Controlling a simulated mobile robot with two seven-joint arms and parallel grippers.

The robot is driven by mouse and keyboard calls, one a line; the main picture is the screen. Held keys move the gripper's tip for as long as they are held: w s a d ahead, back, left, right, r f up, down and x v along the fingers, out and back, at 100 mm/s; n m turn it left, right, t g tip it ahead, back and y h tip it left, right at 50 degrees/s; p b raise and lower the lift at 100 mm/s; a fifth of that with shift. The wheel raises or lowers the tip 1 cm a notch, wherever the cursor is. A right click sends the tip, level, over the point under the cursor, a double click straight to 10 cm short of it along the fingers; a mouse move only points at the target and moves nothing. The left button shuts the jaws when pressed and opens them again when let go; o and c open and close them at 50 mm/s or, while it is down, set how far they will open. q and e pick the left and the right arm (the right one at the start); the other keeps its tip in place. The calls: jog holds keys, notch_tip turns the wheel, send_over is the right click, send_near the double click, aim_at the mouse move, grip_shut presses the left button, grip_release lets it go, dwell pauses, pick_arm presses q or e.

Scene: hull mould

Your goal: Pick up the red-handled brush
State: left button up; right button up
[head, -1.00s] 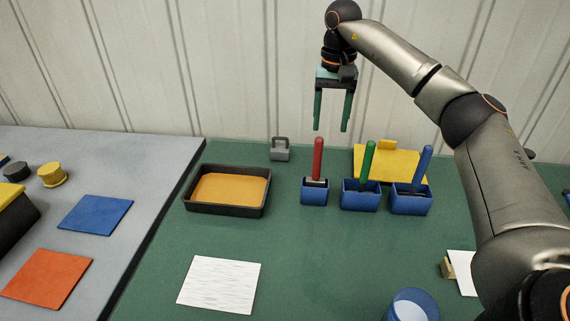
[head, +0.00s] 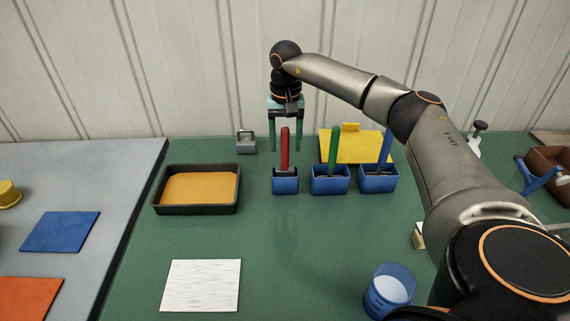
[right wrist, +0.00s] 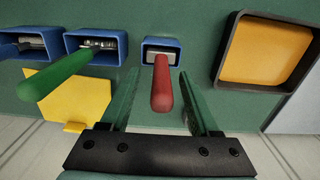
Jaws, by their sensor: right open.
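The red-handled brush (head: 285,151) stands upright in a small blue holder (head: 285,185), the leftmost of three on the green table. My right gripper (head: 286,148) is open and points down, its two green fingers on either side of the red handle in the head view. In the right wrist view the red handle (right wrist: 162,84) lies between the open fingers (right wrist: 159,100), with a gap on both sides and no visible contact. The brush's lower end sits inside its holder and is partly hidden. My left gripper is not in view.
A green-handled brush (head: 334,152) and a blue-handled brush (head: 386,147) stand in holders close to the right. A tray with an orange filling (head: 157,200) lies to the left. Behind are a yellow panel (head: 345,149) and a grey block (head: 246,144). The table in front is mostly clear.

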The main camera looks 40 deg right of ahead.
aim_at(285, 169)
jog(key=shift+a+f, duration=0.1)
jog(key=shift+f, duration=1.4)
jog(key=shift+c, duration=0.4)
grip_shut()
